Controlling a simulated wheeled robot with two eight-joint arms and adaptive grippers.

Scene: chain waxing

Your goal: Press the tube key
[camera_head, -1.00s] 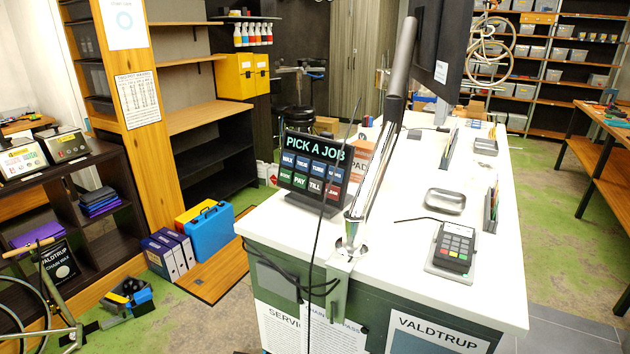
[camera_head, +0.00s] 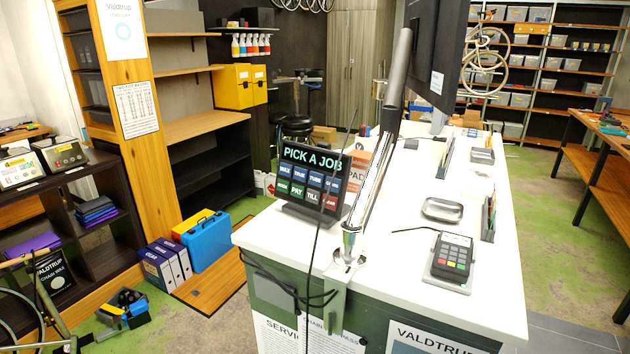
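A black tilted panel headed "PICK A JOB" (camera_head: 312,180) stands on the near left part of the white counter. It carries two rows of small coloured keys. The tube key (camera_head: 316,180) is a blue key in the upper row, third from the left. Its lettering is small but partly readable. Beside it are the wax and true keys on the left and another blue key on the right. The lower row includes pay, till and a red key. No key looks pressed. Neither of my grippers shows in the head view.
A slanted metal pole (camera_head: 372,180) and a hanging black cable stand close in front of the panel's right side. A card terminal (camera_head: 452,257), a metal tray (camera_head: 443,209) and a monitor (camera_head: 437,55) are on the white counter (camera_head: 400,285). Green floor lies left of the counter.

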